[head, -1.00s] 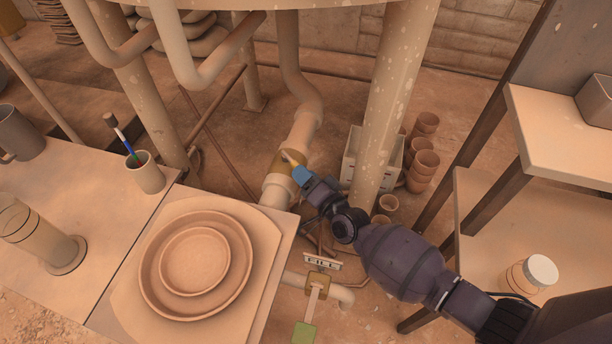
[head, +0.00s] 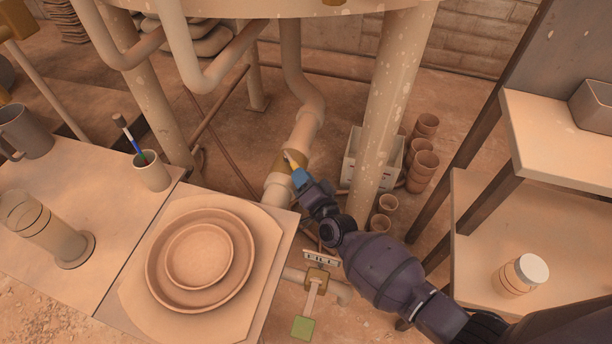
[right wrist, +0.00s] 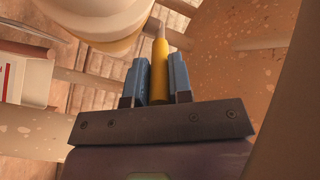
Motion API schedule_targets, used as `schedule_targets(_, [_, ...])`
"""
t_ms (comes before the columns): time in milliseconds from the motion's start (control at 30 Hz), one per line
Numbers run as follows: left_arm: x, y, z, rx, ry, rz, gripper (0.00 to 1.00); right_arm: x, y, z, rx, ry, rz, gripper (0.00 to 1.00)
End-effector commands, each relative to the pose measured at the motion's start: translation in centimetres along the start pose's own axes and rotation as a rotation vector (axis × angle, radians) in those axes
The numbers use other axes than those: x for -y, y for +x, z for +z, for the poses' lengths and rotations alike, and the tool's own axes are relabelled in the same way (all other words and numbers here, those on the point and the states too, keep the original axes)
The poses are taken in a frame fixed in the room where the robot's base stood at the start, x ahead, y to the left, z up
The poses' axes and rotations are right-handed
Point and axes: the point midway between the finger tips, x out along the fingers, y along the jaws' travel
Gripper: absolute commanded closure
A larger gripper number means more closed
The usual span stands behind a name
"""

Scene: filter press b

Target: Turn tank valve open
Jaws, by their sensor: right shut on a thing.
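The tank valve (head: 284,162) is a brass-coloured body on the pale pipe that comes down from the tank. Its yellow lever (right wrist: 160,72) shows in the right wrist view between the two blue fingers. My right gripper (head: 299,176) is shut on this lever, beside the pipe; it also shows in the right wrist view (right wrist: 160,80). In the head view the lever's tip pokes out past the fingers toward the upper left. The fingers hide part of the lever. My left gripper is not in view.
A second valve with a green-ended handle (head: 303,328) and a small lettered sign (head: 321,257) sits below my right arm. A tank leg (head: 390,110), a white crate (head: 354,165) and stacked pots (head: 422,165) stand close by. A workbench with round dishes (head: 200,257) is at left.

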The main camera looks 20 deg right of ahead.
Motion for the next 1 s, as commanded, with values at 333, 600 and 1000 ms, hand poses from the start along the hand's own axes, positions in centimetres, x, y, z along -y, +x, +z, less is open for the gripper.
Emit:
schedule_targets(333, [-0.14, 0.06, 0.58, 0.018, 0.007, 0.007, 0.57, 0.11, 0.00, 0.06, -0.010, 0.000, 0.006, 1.00])
schedule_targets(600, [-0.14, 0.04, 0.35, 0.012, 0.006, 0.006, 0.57, 0.09, -0.02, 0.08, -0.009, 0.000, 0.006, 0.55])
schedule_targets(1000, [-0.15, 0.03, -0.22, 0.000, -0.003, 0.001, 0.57, 0.12, -0.12, 0.15, -0.008, 0.000, 0.006, 0.55])
